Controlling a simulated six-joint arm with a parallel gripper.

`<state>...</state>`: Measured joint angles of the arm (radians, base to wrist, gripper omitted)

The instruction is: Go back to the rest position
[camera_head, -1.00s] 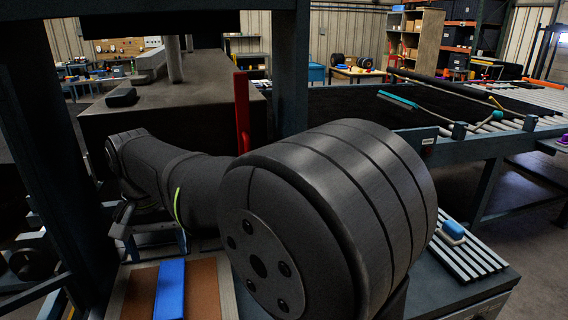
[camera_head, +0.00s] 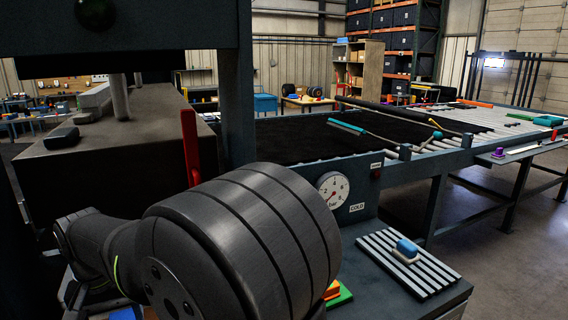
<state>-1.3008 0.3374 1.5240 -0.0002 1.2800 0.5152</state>
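My arm fills the lower left of the head view, a large black ribbed joint in front and a thinner link reaching left behind it. Only a small grey part that looks like my gripper (camera_head: 72,292) shows below the far end of that link, at the lower left edge. Its fingers are mostly hidden, and I cannot tell whether they are open, shut or holding anything. The press (camera_head: 110,140) with its dark bed stands behind the arm, with a dark block (camera_head: 62,138) on top and a red upright bar (camera_head: 190,147) at its right corner.
A gauge (camera_head: 333,190) marked COLD stands right of my arm. A slatted rack (camera_head: 408,262) holds a blue-handled tool (camera_head: 406,249). A green and orange item (camera_head: 337,293) lies beside the joint. The belt conveyor (camera_head: 300,137) runs right, carrying a teal brush (camera_head: 347,127). Floor at right is clear.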

